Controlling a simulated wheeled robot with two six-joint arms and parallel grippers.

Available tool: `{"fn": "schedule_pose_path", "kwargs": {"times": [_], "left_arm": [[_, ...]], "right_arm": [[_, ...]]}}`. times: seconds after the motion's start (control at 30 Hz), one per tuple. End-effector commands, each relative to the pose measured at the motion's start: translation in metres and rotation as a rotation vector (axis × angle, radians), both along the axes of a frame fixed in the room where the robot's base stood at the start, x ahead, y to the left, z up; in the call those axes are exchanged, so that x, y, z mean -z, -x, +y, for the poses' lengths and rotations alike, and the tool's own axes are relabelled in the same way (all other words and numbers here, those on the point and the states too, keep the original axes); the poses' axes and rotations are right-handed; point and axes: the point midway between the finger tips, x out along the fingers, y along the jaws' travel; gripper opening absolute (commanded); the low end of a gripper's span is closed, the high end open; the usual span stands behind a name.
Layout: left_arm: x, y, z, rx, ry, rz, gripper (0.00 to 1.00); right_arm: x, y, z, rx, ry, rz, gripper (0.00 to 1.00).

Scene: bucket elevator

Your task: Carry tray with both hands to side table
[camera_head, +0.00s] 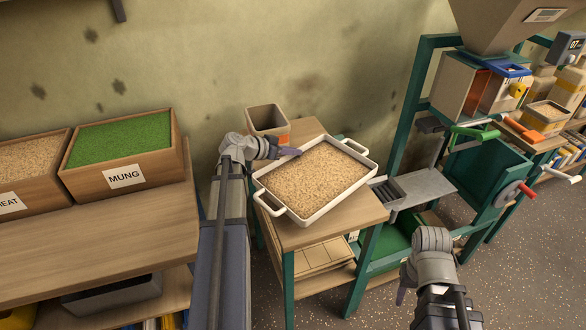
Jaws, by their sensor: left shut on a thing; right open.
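A white tray (320,212) filled with tan grain lies over the wooden top of a small green-legged table (350,213). It has a loop handle at its near-left end and another at its far-right end. My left gripper (291,152) is at the tray's far-left rim and is shut on it there, away from both handles; its fingertips are small in view. I cannot tell whether the tray rests fully on the table. My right gripper (402,290) is open and empty, low at the right, over the floor and apart from the tray.
A brown bin (264,119) stands behind the tray. A bench (110,240) with grain boxes, one labelled MUNG (125,150), is at the left. A green-framed machine (490,180) with cranks and a metal chute (425,187) stands at the right. The speckled floor (510,285) is open at lower right.

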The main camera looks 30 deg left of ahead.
Motion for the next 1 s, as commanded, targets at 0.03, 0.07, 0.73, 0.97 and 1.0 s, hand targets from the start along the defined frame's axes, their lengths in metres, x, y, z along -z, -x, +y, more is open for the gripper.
{"fn": "schedule_pose_path", "kwargs": {"times": [0.03,0.07,0.73,0.97,1.0], "left_arm": [[0.003,0.000,0.000,-0.001,0.004,-0.001,0.00],[0.002,0.000,0.000,-0.001,0.004,-0.001,0.00],[0.038,0.000,0.000,-0.001,0.004,-0.001,0.00],[0.041,0.000,0.000,-0.001,0.004,-0.001,0.00],[0.040,0.000,0.000,0.000,0.000,0.000,0.15]], "right_arm": [[0.003,0.000,0.000,0.000,0.000,0.000,0.50],[0.003,0.000,0.000,0.000,0.000,0.000,0.50],[0.038,0.000,0.000,0.000,0.000,0.000,0.50],[0.042,0.000,0.000,0.000,0.000,0.000,0.50],[0.040,0.000,0.000,0.000,0.000,0.000,0.50]]}}
